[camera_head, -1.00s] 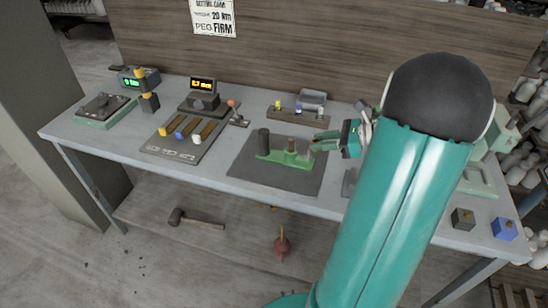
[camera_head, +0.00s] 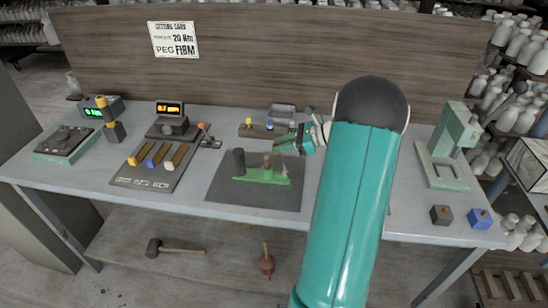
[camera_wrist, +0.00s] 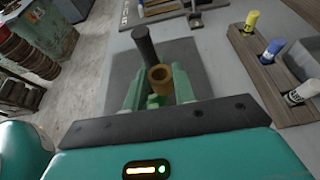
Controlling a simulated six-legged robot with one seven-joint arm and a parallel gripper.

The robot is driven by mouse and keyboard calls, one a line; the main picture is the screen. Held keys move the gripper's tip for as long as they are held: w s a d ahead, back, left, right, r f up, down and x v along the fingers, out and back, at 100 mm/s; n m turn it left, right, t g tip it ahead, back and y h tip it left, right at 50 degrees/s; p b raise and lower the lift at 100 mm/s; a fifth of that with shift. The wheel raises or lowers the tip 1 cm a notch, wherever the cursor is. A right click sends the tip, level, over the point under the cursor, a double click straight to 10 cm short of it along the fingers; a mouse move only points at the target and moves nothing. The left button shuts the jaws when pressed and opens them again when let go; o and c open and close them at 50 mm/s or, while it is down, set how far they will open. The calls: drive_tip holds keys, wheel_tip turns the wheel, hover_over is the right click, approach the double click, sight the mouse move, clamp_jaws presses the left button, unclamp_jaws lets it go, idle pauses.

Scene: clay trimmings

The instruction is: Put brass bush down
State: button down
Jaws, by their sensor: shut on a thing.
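My gripper (camera_wrist: 158,90) is shut on the brass bush (camera_wrist: 160,76), a short hollow tan cylinder with its open end facing the wrist camera. In the head view my gripper (camera_head: 279,146) hovers over the back right part of a dark mat (camera_head: 228,190). The bush is too small there to tell apart from the fingertips. A green fixture (camera_head: 250,178) lies on the mat below and in front of the gripper, with a brown post (camera_head: 267,161) on it. A dark upright cylinder (camera_head: 239,161) stands at its left; it also shows beyond the bush in the wrist view (camera_wrist: 144,45).
A tool tray (camera_head: 150,165) and displays are left. A pale green press (camera_head: 445,150) and two small blocks, dark (camera_head: 441,214) and blue (camera_head: 480,218), are right.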

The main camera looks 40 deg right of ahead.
hover_over(276, 164)
wheel_tip(276, 164, down, 5)
drive_tip(key=shift+s+f, duration=0.15)
drive_tip(key=shift+f, duration=0.05)
drive_tip(key=shift+w+f, duration=0.2)
drive_tip(key=shift+f, duration=1.45)
drive_tip(key=shift+f, duration=0.15)
drive_tip(key=c, duration=1.1)
unclamp_jaws()
